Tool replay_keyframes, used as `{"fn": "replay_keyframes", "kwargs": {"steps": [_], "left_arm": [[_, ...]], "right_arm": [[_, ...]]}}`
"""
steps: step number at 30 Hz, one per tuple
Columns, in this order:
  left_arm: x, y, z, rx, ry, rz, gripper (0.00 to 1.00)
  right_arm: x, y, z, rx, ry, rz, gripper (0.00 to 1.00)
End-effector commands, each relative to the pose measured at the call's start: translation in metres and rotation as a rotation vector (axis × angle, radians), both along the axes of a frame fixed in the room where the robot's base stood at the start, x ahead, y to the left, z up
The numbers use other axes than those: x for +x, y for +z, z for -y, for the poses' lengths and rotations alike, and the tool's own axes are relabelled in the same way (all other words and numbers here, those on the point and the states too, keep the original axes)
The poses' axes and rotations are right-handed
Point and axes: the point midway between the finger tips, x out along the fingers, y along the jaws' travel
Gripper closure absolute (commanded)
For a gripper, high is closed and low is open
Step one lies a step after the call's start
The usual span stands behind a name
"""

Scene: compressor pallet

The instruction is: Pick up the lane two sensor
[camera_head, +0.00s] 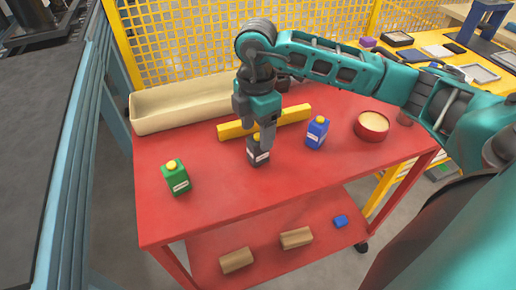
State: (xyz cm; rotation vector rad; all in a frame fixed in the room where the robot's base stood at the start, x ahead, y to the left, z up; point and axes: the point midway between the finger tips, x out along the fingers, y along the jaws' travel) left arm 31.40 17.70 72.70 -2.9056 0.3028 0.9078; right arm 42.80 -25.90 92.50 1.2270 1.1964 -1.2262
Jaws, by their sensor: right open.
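Three small box-shaped sensors with pale labels stand upright on the red cart top (225,195). A green one with a yellow cap (176,180) is at the left, a black one (257,156) in the middle, and a blue one (317,134) to the right. I cannot read the labels to tell which is lane two. My right gripper (260,136) points down at the black sensor, with its open fingers at the sensor's upper part. The fingers hide the black sensor's top, and I cannot tell whether they touch it. My left gripper is out of view.
A yellow bar (294,115) lies just behind the black sensor. A long beige tray (180,108) is at the back left, a round red container (371,126) at the right. Cardboard-coloured blocks (296,238) lie on the lower shelf. Yellow mesh fencing (190,45) stands behind.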

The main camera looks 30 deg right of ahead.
Motion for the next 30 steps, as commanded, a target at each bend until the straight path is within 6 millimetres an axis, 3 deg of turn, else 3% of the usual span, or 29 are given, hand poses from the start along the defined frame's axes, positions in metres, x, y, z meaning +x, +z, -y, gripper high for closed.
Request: {"fn": "replay_keyframes", "kwargs": {"steps": [9,18,30], "left_arm": [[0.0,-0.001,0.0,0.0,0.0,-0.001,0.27],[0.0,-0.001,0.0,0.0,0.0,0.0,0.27],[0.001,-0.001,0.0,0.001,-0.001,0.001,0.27]], "right_arm": [[-0.002,-0.044,0.003,0.001,0.0,-0.002,0.32],[-0.002,-0.049,0.003,0.002,0.001,-0.001,0.32],[-0.002,-0.049,0.002,0.002,0.001,-0.001,0.7]]}}
